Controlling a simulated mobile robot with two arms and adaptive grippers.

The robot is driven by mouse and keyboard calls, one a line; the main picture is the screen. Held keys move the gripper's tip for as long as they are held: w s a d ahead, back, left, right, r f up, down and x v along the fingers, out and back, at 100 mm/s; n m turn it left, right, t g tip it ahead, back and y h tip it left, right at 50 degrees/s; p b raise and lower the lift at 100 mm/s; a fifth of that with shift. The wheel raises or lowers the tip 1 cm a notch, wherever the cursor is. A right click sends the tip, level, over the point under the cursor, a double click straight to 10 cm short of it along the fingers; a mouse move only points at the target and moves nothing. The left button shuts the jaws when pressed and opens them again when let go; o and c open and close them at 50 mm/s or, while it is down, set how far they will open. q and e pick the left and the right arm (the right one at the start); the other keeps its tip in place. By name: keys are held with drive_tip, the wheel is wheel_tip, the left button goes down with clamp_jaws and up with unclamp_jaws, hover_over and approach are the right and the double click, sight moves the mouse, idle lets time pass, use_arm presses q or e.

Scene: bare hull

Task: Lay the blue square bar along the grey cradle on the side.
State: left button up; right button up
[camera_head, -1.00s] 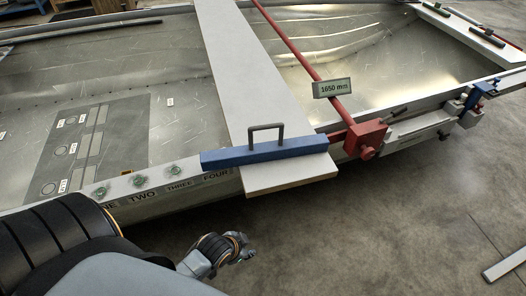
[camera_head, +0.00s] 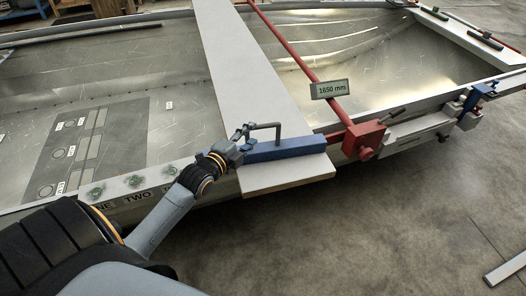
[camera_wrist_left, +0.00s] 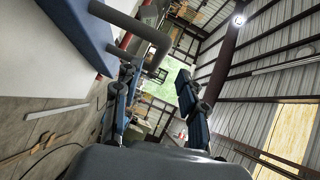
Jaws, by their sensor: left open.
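The blue square bar (camera_head: 285,149) lies across the near end of a pale plank, along the hull's side, with a grey handle (camera_head: 265,126) on top. My left gripper (camera_head: 243,134) is at the bar's left end, close to the handle's left leg. In the left wrist view its two fingers (camera_wrist_left: 158,105) are apart, with nothing held between them. The bar (camera_wrist_left: 80,30) and the handle (camera_wrist_left: 145,30) fill that view's upper left. A pale grey block on the side (camera_head: 415,133), right of the red clamp, may be the cradle. My right gripper is not seen.
The pale plank (camera_head: 240,70) spans the hull. A red pole (camera_head: 290,50) with a "1650 mm" sign (camera_head: 332,89) meets a red clamp (camera_head: 364,140) right of the bar. A blue clamp (camera_head: 474,103) stands farther right. Open floor (camera_head: 400,220) lies in front.

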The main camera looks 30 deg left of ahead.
sight(266, 126)
use_arm(q)
drive_tip(key=w, duration=0.2)
drive_tip(key=shift+w+f, duration=0.2)
drive_tip(key=shift+w, duration=0.1)
drive_tip(key=w, duration=0.3)
drive_tip(key=w+d, duration=0.1)
drive_tip(key=shift+w+f, duration=0.15)
drive_tip(key=shift+f, duration=0.15)
drive_tip(key=shift+w+f, duration=0.15)
drive_tip(key=shift+w, duration=0.25)
clamp_jaws()
drive_tip(key=shift+a+r, duration=0.1)
drive_tip(key=shift+r, duration=0.1)
